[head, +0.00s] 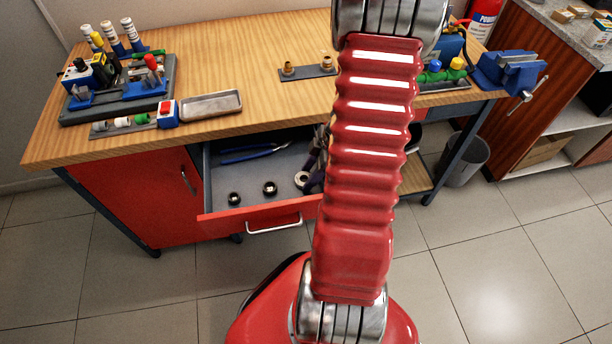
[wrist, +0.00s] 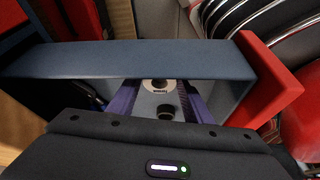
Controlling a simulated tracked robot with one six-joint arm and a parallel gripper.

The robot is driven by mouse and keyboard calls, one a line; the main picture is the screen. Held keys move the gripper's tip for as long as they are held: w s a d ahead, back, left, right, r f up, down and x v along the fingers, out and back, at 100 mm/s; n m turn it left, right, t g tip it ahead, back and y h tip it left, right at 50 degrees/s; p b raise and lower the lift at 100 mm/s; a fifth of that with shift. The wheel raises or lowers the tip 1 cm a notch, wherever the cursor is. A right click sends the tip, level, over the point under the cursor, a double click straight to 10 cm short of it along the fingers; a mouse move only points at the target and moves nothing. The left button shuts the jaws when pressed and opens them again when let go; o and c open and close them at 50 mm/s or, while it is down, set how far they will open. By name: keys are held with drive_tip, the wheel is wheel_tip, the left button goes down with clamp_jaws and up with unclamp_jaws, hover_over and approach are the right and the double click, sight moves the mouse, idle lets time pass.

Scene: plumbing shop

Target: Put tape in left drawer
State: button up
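The left drawer (head: 250,211) is pulled out under the workbench, with a red front and grey inside. A white roll with a dark centre, which looks like the tape (head: 302,179), is inside it at the right. In the wrist view the tape (wrist: 158,86) shows between the tips of my gripper (wrist: 160,88). The two purple fingers are spread apart. I see no clear contact with the roll, and its underside is hidden. In the head view my gripper (head: 316,172) is down in the drawer, partly hidden by my arm.
Two black rings (head: 270,188) and blue-handled pliers (head: 250,152) lie in the drawer. The drawer walls and the benchtop edge (head: 120,146) are close around my gripper. A metal tray (head: 211,105) and tool holders stand on the bench. Tiled floor is clear in front.

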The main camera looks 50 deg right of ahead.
drive_tip(key=o, duration=0.3)
drive_tip(key=shift+o, duration=0.2)
drive_tip(key=shift+r, duration=0.1)
drive_tip(key=v, duration=1.2)
drive_tip(key=shift+a, duration=0.1)
idle(0.4)
drive_tip(key=w+a+r+m+h, duration=0.1)
drive_tip(key=w+a+r+m, duration=0.1)
drive_tip(key=a+r, duration=0.5)
drive_tip(key=w+a+r+m+h, duration=0.1)
drive_tip(key=w+a+r+m, duration=0.2)
drive_tip(key=a, duration=0.6)
drive_tip(key=s+a+r+m+t+h, duration=0.1)
drive_tip(key=s+a+r+m, duration=0.3)
drive_tip(key=a+r, duration=0.5)
drive_tip(key=s+a+t, duration=0.1)
drive_tip(key=a, duration=0.3)
drive_tip(key=shift+a+r, duration=0.2)
drive_tip(key=shift+a, duration=0.15)
